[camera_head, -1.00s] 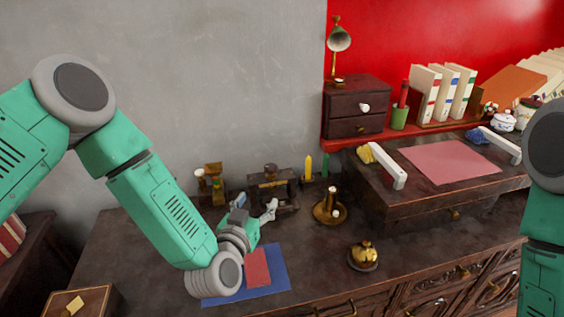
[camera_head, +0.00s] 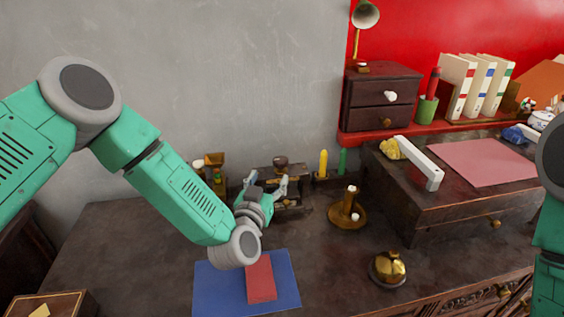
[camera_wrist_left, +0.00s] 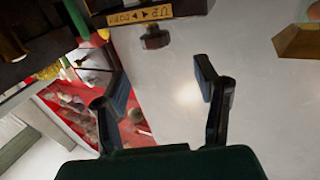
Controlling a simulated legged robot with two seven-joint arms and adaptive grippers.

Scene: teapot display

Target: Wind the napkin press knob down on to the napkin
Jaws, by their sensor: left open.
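The napkin press is a dark wooden frame (camera_head: 293,208) at the back of the desk, with a dark round knob (camera_head: 281,162) on top. My left gripper (camera_head: 267,183) is open in front of the press, its fingers overlapping the frame just below the knob. In the left wrist view, the dark knob (camera_wrist_left: 156,37) lies beyond my open, empty fingers (camera_wrist_left: 162,82), apart from them. A brass plate with UP and DOWN arrows (camera_wrist_left: 140,15) is beside the knob. The napkin cannot be made out. My right gripper is out of view.
A brass-coloured stand (camera_head: 215,168) is left of the press; yellow (camera_head: 323,163) and green (camera_head: 342,161) upright pieces are right of it. A brass candle holder (camera_head: 347,212), golden bell-like object (camera_head: 387,268) and blue mat (camera_head: 215,290) with a red booklet (camera_head: 260,280) are nearer.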

